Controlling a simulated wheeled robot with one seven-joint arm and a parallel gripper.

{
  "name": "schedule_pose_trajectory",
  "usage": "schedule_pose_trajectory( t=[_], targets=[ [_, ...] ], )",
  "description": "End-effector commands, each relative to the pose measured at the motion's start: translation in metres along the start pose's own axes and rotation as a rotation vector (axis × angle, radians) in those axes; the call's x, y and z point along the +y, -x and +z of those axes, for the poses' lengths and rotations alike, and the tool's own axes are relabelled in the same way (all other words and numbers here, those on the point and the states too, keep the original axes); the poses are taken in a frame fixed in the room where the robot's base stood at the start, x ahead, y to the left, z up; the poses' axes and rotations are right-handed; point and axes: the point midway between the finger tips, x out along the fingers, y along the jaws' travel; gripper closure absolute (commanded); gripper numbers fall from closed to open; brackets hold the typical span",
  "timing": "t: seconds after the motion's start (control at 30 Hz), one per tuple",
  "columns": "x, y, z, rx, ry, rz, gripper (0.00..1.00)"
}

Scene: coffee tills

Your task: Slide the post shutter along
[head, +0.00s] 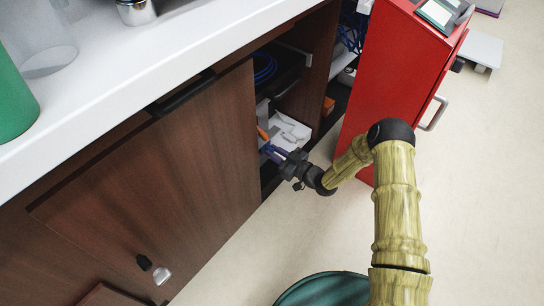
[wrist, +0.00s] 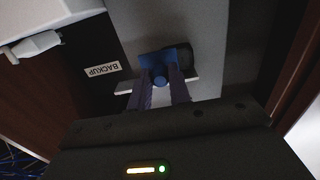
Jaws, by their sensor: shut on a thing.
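My gripper (head: 268,149) reaches into the open bay under the counter, just past the edge of the brown wooden panel (head: 165,165). In the wrist view its two purple fingers (wrist: 162,84) are shut on a small blue knob (wrist: 158,57). The knob sits at a pale bar (wrist: 125,87) in front of a grey surface, beside a label reading BACKUP (wrist: 103,69). I cannot tell for sure which part is the post shutter. In the head view the fingers hide most of what they hold.
A red cabinet (head: 390,85) with a metal handle stands right of the bay. White and orange items and blue cables (head: 264,68) lie inside. The white counter (head: 120,70) overhangs the panel. The pale floor (head: 480,200) is open at the right.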

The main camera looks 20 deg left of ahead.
Motion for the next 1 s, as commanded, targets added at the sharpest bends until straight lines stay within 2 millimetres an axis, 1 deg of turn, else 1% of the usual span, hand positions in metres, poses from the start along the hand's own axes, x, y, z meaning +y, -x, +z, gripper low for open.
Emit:
schedule_pose_trajectory(
  t=[0.03, 0.1, 0.87, 0.9, 0.97, 1.0],
  targets=[
    [0.005, 0.001, 0.001, 0.001, 0.003, 0.004, 1.00],
    [0.009, 0.001, 0.001, 0.000, 0.004, 0.003, 1.00],
    [0.051, 0.002, 0.000, 0.000, 0.003, 0.005, 1.00],
    [0.050, 0.002, 0.000, -0.001, 0.002, 0.004, 0.75],
    [0.050, 0.002, 0.000, -0.001, 0.002, 0.004, 0.63],
    [0.050, 0.002, 0.000, -0.001, 0.002, 0.003, 0.55]
  ],
)
